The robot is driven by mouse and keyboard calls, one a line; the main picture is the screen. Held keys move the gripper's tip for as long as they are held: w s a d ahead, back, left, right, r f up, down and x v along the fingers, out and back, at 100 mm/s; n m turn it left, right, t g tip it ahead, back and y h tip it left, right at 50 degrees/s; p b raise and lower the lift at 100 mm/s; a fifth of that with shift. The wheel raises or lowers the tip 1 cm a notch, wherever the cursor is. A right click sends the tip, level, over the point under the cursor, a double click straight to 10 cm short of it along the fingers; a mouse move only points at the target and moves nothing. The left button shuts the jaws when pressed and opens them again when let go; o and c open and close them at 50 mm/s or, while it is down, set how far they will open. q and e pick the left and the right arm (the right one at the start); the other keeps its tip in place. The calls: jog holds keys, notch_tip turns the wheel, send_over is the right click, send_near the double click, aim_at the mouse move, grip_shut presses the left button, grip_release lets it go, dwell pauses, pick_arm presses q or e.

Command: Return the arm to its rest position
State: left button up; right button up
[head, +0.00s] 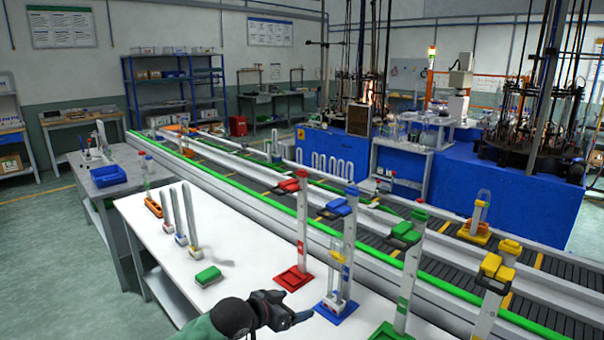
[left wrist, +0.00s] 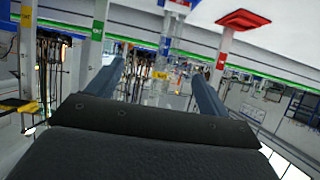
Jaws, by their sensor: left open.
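My left gripper (head: 296,310) is low in the head view, over the front part of the white table (head: 228,235). It is open. In the left wrist view its two fingers (left wrist: 158,75) stand well apart with nothing held between them. It is just left of a post on a blue base (head: 337,311) and in front of a post on a red base (head: 294,278). A post on a green base (head: 390,332) stands farther right. My right gripper is not in view.
A green block (head: 208,276) lies on the table left of my gripper. Tubes on small bases (head: 181,238) stand behind it. A conveyor (head: 245,170) with green edges runs behind the table. A grey side table (head: 100,180) with a blue tray (head: 108,176) is at left.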

pick_arm(q)
jog(key=s+a+f+n+g+y, duration=0.1)
jog(key=s+a+f+n+y, duration=0.2)
jog(key=s+f, duration=0.85)
jog(key=s+a+f+n+g+y, duration=0.1)
jog(key=s+a+f+g+y, duration=0.15)
jog(key=s+a, duration=0.45)
jog(key=s+a+f+n+g+y, duration=0.1)
jog(key=s+a+f, duration=0.25)
jog(key=s, duration=0.65)
jog(key=s+a+f+n+g+y, duration=0.1)
jog(key=s+a+f+n+y, duration=0.15)
jog(key=s+a, duration=0.45)
jog(key=s+d+f, duration=0.1)
jog(key=s+f, duration=0.1)
jog(key=f, duration=1.2)
jog(key=s+d+f+g, duration=0.1)
jog(key=s+d+f, duration=0.1)
jog(key=f, duration=1.1)
jog(key=s+d+f+g, duration=0.1)
jog(key=s+d+f, duration=0.1)
jog(key=f, duration=1.2)
jog(key=shift+s+d+f+m+h, duration=0.15)
jog(key=shift+s+f+m+h, duration=0.15)
jog(key=shift+s+m, duration=0.25)
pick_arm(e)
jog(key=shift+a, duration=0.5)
